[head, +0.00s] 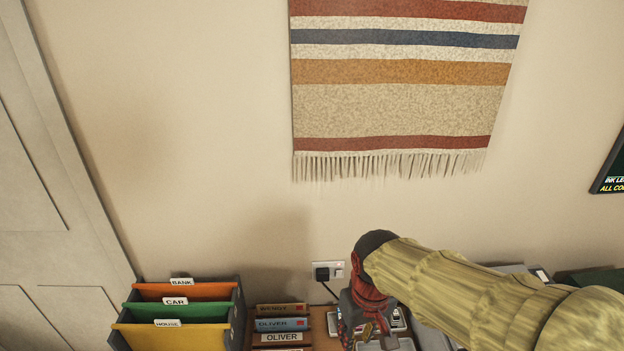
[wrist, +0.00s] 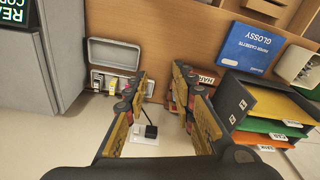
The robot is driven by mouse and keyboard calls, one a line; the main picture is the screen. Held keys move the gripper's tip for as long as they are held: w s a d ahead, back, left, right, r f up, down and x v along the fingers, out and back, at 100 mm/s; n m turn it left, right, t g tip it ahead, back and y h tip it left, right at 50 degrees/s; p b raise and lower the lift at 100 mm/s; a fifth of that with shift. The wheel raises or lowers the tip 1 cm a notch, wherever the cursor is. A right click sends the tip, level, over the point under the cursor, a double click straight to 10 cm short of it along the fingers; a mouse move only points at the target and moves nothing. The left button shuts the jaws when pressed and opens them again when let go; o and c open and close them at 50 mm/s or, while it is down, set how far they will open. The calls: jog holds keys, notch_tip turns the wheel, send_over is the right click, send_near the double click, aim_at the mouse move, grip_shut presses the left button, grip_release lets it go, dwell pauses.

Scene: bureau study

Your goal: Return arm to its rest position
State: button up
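My gripper (head: 364,322) points down over the back of the desk, close to the wall, in the head view. My arm, in a yellowish ribbed sleeve, reaches in from the lower right. In the wrist view my gripper (wrist: 160,78) shows two spread fingers with yellow and red parts. Nothing is between them; the desk top and wall socket (wrist: 146,137) show through the gap. The socket with its black plug also shows in the head view (head: 328,270), just left of my gripper.
A file holder (head: 238,315) with labelled folders stands left, beside a rack of named slots (head: 282,323). A grey open case (wrist: 115,54) with small cartridges, a blue glossy paper cassette (wrist: 251,49) and a grey cabinet (wrist: 68,45) surround my gripper. A striped hanging (head: 400,90) is above.

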jog(key=s+d+r+m+t, duration=0.3)
jog(key=s+d+r+t, duration=0.1)
jog(key=s+d+r, duration=0.5)
jog(key=shift+s+d+r+m, duration=0.15)
jog(key=shift+s+d+m, duration=0.1)
jog(key=shift+d+m, duration=0.05)
dwell(0.6)
